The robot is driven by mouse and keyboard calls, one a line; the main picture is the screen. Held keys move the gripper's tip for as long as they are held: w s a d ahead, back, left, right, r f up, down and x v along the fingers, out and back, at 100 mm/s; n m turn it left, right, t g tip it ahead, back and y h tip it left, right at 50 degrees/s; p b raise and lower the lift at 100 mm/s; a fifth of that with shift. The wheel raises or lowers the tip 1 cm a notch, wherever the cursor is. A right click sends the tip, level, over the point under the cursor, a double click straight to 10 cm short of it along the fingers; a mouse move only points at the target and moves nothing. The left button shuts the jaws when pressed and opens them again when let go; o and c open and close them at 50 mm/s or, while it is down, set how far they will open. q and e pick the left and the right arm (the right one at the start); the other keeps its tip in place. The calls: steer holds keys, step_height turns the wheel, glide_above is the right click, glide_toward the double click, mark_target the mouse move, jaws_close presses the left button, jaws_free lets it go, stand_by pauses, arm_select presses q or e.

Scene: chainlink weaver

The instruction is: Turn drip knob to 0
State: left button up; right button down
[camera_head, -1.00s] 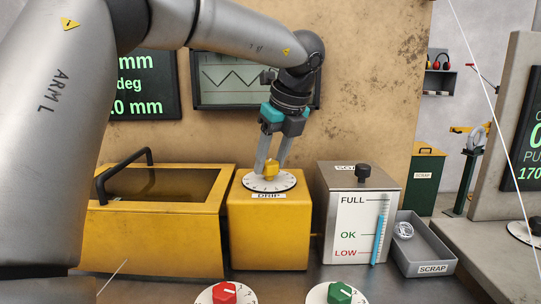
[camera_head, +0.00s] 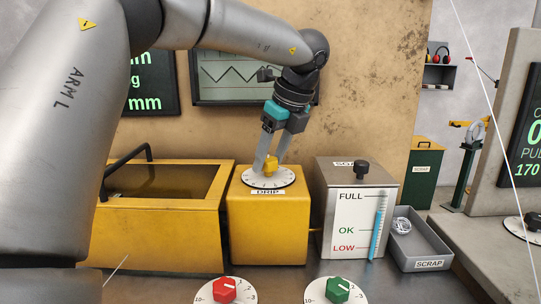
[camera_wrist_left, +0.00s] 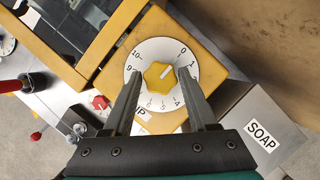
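The yellow drip knob (camera_head: 270,161) sits on a white numbered dial (camera_head: 250,181) on top of the yellow box labelled DRIP (camera_head: 268,232). In the left wrist view the knob (camera_wrist_left: 158,77) carries a pale mark that points to the upper right, toward the 0 and 1 side of the dial (camera_wrist_left: 160,46). I cannot tell the exact number. My left gripper (camera_head: 270,164) reaches down over the dial. Its fingers (camera_wrist_left: 159,74) stand on either side of the knob, open, with a small gap at each side. My right gripper is not in view.
A yellow tank with a black handle (camera_head: 150,240) stands left of the box. A grey soap box with a level gauge (camera_head: 357,215) and a scrap tray (camera_head: 428,252) stand to the right. Red (camera_head: 224,290) and green (camera_head: 338,290) knobs are in front.

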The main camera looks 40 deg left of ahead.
arm_select(q)
steer(key=shift+o, duration=1.3)
steer(key=shift+r, duration=0.1)
steer(key=shift+d+r, duration=0.1)
steer(key=shift+r, duration=0.3)
steer(key=p+v, duration=0.2)
steer(key=v, duration=0.2)
steer(key=shift+d+r, duration=0.15)
steer(key=shift+r, duration=0.2)
steer(key=p+v, duration=0.4)
steer(key=v, duration=0.5)
steer(key=shift+d+r, duration=0.2)
steer(key=shift+r, duration=0.05)
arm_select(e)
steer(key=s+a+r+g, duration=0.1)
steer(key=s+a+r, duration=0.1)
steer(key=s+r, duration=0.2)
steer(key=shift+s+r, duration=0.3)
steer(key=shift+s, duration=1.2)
arm_select(q)
steer(key=shift+p, duration=0.35)
